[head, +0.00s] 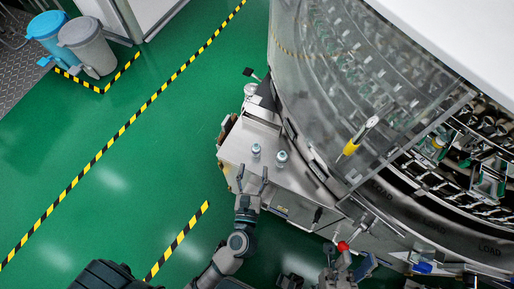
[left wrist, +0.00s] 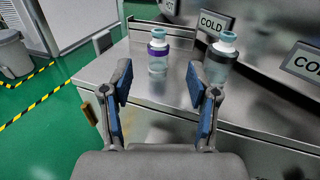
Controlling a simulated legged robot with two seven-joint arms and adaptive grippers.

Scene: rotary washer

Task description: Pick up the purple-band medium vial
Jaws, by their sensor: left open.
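The purple-band vial (left wrist: 158,52) stands upright on the steel counter (left wrist: 150,90), with clear glass and a pale blue cap. In the head view it is the left vial (head: 256,150), its band too small to make out. A larger dark-band vial (left wrist: 220,58) stands to its right, partly behind one finger; it also shows in the head view (head: 282,158). My left gripper (left wrist: 159,80) is open and empty, its blue-padded fingers short of the purple-band vial, which appears between them. My right gripper (head: 342,262) is low in the head view, its jaws unclear.
The curved washer (head: 350,100) with its clear cover rises right of the counter. COLD signs (left wrist: 215,24) stand behind the vials. A yellow-handled tool (head: 355,140) is near the cover. A red knob (head: 343,246) shows by my right gripper. Green floor lies left.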

